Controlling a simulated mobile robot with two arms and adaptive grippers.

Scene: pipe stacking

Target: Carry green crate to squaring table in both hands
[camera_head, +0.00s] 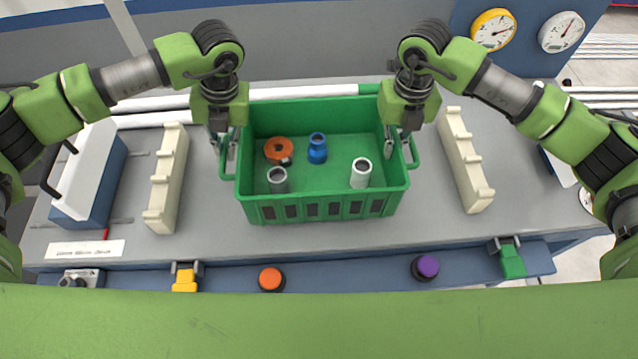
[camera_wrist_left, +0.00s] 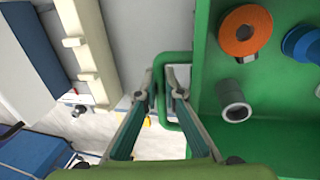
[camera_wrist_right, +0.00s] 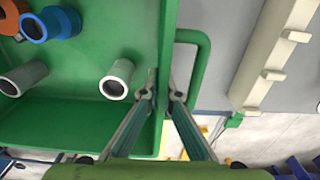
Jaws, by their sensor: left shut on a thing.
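The green crate (camera_head: 262,212) is over the grey worktop (camera_head: 415,225), between my two grippers; I cannot tell if it rests there or hangs just above. Inside are an orange ring-shaped part (camera_head: 279,150), a blue fitting (camera_head: 317,148), a grey pipe piece (camera_head: 278,180) and a white pipe piece (camera_head: 361,172). My left gripper (camera_wrist_left: 160,92) is shut on the crate's left handle (camera_wrist_left: 172,56), one finger outside its bar. My right gripper (camera_wrist_right: 163,96) has its fingers on either side of the right wall, inside the right handle (camera_wrist_right: 205,50); contact is unclear.
Cream notched racks stand left (camera_head: 166,180) and right (camera_head: 464,160) of the crate. A blue-and-white box (camera_head: 88,180) is at far left. White pipes (camera_head: 290,93) and a green pipe end lie behind. Orange (camera_head: 271,279) and purple (camera_head: 426,267) knobs line the front edge.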

